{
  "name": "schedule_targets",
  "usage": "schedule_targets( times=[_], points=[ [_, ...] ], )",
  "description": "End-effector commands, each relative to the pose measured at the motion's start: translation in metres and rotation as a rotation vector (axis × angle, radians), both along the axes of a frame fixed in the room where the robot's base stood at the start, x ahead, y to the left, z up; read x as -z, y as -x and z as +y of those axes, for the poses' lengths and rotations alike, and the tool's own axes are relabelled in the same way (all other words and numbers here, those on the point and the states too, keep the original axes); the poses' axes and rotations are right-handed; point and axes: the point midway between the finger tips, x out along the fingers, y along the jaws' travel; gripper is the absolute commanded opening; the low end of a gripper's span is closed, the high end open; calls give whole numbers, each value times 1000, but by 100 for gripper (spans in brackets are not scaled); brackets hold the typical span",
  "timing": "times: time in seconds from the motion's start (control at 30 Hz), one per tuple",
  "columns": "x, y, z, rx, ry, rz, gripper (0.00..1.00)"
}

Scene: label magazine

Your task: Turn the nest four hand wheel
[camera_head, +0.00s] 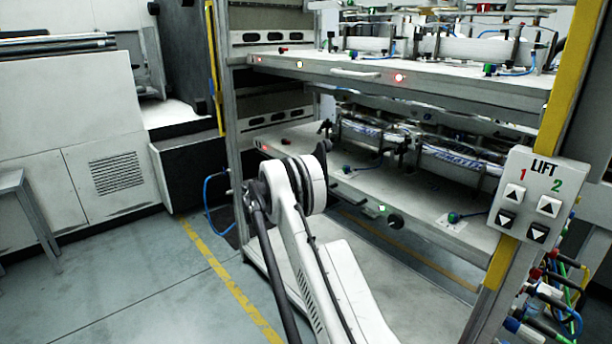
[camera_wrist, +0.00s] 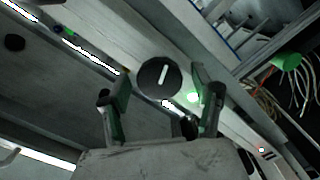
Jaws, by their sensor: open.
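A round black hand wheel (camera_wrist: 160,77) with a white bar mark is in the middle of the wrist view, on the front edge of a pale shelf. The bar stands slightly tilted from upright. My gripper (camera_wrist: 159,98) is open, with one finger to each side of the wheel in the picture. A gap shows on both sides, and I cannot tell how far ahead the wheel is. In the head view a dark round wheel (camera_head: 396,221) shows on the lower shelf's front edge. No nest number is readable. My gripper is not clearly visible there, with my arm in front.
Another dark round knob (camera_wrist: 14,42) is at the upper left. In the head view, the lower shelf (camera_head: 350,185) carries rollers, under an upper shelf (camera_head: 440,82). A lift button box (camera_head: 530,200) hangs on the right post.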

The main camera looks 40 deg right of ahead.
Motion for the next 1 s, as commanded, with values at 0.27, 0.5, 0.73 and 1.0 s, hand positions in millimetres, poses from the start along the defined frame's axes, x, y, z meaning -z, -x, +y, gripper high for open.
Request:
schedule_targets(
  times=[0.27, 0.5, 0.73, 1.0],
  points=[
    [-1, -1, 48, -4, 0, 0, 61],
    [-2, 0, 92, -3, 0, 0, 61],
    [-3, 0, 113, -1, 0, 0, 61],
    [-3, 0, 116, -1, 1, 0, 61]
  ],
)
